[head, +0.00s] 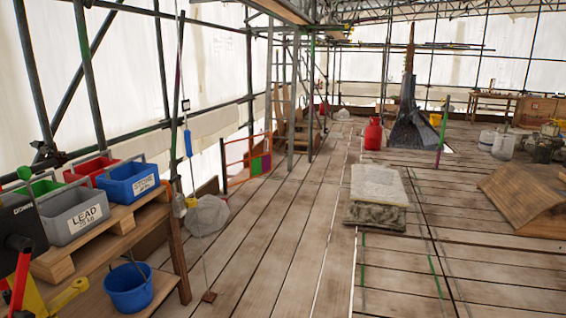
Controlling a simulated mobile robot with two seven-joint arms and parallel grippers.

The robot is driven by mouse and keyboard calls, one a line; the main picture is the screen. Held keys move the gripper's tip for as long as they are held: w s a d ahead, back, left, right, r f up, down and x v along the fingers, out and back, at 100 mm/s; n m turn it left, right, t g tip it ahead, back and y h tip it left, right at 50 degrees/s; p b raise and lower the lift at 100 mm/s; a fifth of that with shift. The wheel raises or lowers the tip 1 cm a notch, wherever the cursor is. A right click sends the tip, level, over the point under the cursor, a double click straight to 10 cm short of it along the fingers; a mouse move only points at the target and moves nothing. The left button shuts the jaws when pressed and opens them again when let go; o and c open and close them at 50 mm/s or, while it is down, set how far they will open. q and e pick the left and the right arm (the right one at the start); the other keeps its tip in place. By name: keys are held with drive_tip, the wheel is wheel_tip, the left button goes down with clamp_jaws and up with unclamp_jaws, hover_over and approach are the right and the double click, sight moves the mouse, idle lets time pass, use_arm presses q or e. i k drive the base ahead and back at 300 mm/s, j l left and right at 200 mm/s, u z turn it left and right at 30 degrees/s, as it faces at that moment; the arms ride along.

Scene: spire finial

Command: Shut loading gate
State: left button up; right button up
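An orange-framed gate (234,161) stands at the left edge of the boarded deck, in the middle distance of the head view. Neither of my grippers shows in this view, and nothing is seen touching the gate.
A wooden bench (126,222) with labelled tubs stands at near left, a blue bucket (128,287) on its lower shelf. A grey bag (207,215) lies before the gate. A stone block (376,213) stands right of centre.

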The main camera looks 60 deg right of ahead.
sight(266, 160)
drive_tip(key=z, duration=1.9)
drive_tip(key=i+z, duration=0.2)
drive_tip(key=i, duration=7.9)
